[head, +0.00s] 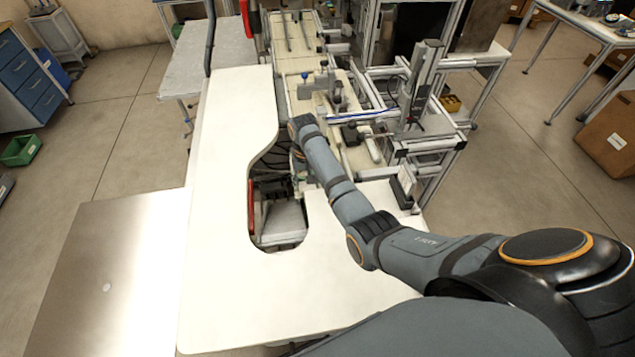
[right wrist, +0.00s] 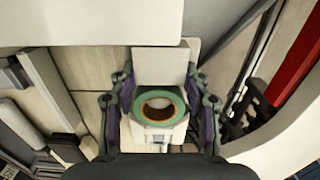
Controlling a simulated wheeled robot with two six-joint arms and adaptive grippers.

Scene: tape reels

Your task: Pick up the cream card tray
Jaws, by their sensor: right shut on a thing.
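In the right wrist view, a small cream card tray (right wrist: 160,66) sits between the two fingers of my right gripper (right wrist: 160,112). A green-rimmed tape reel (right wrist: 178,97) with a brown inner ring lies at the tray's near part, also between the fingers. The gripper is shut on the tray, one finger along each side. In the head view, my right gripper (head: 298,158) is at the right edge of the table cutout, mostly hidden by my wrist. The tray cannot be made out there. My left gripper is not in view.
The white table (head: 225,150) has a broad clear surface left of its dark cutout. A red strip (head: 252,207) stands at the cutout's left edge. A metal-framed machine (head: 425,90) stands close on the right. A green bin (head: 20,150) is on the floor at far left.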

